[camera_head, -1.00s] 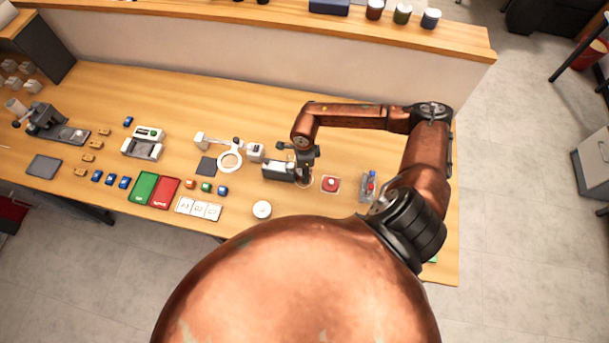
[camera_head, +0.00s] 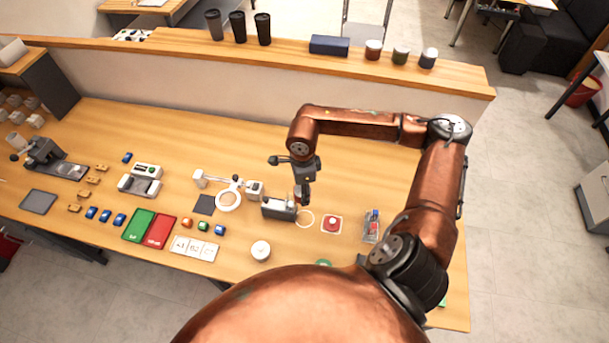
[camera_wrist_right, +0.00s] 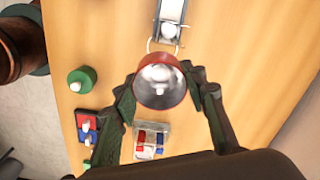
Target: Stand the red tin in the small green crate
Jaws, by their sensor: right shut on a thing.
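My right gripper (camera_head: 304,194) hangs above the table beside the grey machine. In the right wrist view its fingers (camera_wrist_right: 166,95) are shut on a round red tin (camera_wrist_right: 139,92), seen from its silvery end with a pale spot in the middle. The tin is clear of the tabletop and hides what lies directly beneath it. A flat green tray-like thing (camera_head: 137,224) lies on the table left of centre; I cannot tell if it is the small green crate. Another green thing (camera_head: 323,262) is partly cut off by my body. My left gripper is not in view.
A magnifier (camera_head: 228,200) stands left. Wood behind them is clear. Jars (camera_head: 400,56) stand on the shelf.

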